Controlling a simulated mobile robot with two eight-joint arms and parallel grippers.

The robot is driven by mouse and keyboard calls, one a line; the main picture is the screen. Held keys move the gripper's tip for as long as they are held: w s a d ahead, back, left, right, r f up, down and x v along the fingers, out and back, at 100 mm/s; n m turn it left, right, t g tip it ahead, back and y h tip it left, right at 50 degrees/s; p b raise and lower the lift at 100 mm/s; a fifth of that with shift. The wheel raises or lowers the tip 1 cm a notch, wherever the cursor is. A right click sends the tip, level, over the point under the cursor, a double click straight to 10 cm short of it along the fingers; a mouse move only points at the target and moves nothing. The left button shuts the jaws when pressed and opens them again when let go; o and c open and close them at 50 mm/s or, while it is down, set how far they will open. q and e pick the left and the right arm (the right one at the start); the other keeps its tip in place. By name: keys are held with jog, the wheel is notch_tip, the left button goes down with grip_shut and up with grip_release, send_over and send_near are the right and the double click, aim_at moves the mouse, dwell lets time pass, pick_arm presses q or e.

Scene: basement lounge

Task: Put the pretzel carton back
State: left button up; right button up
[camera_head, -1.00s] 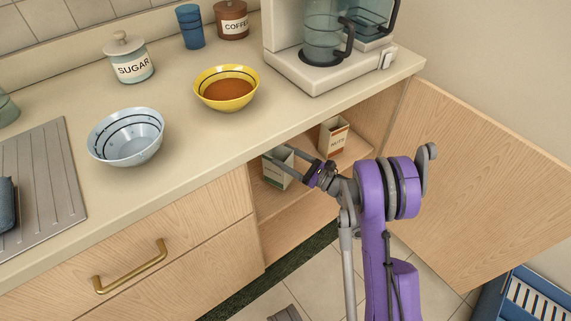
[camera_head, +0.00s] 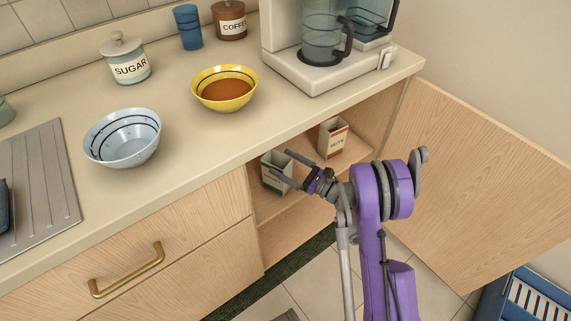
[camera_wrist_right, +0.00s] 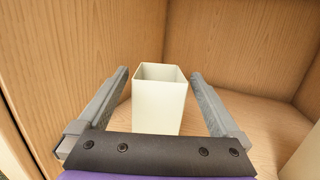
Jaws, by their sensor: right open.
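A pale carton with a green lower part (camera_head: 275,184) stands upright on the shelf in the open cabinet. Its label is too small to read, but it appears to be the pretzel carton. My right gripper (camera_head: 279,162) is open at this carton, its fingers partly covering it in the head view. In the right wrist view the carton (camera_wrist_right: 158,108) is plain, pale and open-topped, standing between the two spread fingers with gaps on both sides. My left gripper is not in view.
A nuts carton (camera_head: 333,139) stands on the same shelf, further right. The cabinet door (camera_head: 465,175) is wide open at the right. The counter above holds a yellow bowl (camera_head: 224,90), a pale blue bowl (camera_head: 122,140) and a coffee machine (camera_head: 330,70).

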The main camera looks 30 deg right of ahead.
jog(key=p+v, duration=0.2)
jog(key=v, duration=1)
jog(key=w+a+r+m+h, duration=0.1)
jog(key=w+r+m+h, duration=0.3)
jog(key=r+m+h, duration=0.55)
jog(key=w+r+m+h, duration=0.3)
jog(key=r+m+h, duration=0.15)
jog(key=m, duration=1.05)
jog(key=s+a+f+m+g+y, duration=0.1)
jog(key=s+a+f+m+g, duration=0.2)
jog(key=s, duration=0.5)
jog(key=s+a+f+m+g+y, duration=0.2)
jog(key=s+a+f+m+g, duration=0.1)
jog(key=s+a+m+g, duration=0.3)
jog(key=s+a+f+m+g+y, duration=0.2)
jog(key=s+a+f+m+g, duration=0.1)
jog(key=s+a+m, duration=0.5)
jog(key=s+a+g, duration=0.1)
jog(key=s+a, duration=0.1)
jog(key=s, duration=0.2)
jog(key=shift+a, duration=0.35)
